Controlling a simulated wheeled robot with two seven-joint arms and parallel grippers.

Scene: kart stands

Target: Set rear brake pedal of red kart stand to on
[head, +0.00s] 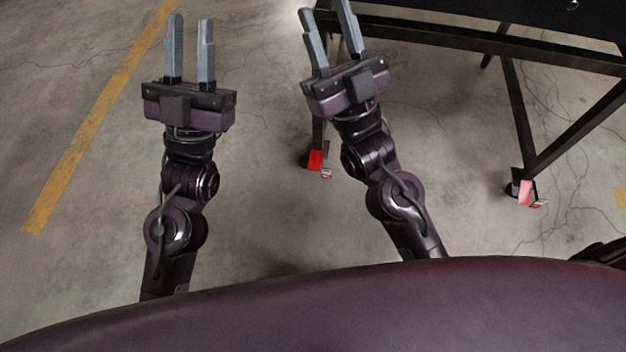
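A kart stand with a dark frame (435,36) stands at the upper right of the head view, partly out of frame. A red caster part with a small pale pedal (316,161) is at the foot of its left leg. Another red caster part with a small pale pedal (525,192) is at the foot of its right leg. I cannot tell whether either pedal is on or off. My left gripper (190,20) is open and empty over bare floor, left of the stand. My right gripper (323,6) is open and overlaps the stand's left leg in the picture.
The concrete floor (90,130) is clear on the left, with a yellow line (100,120) across it. Floor is also free between the stand's two visible legs. A dark panel lies along the top right of the stand.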

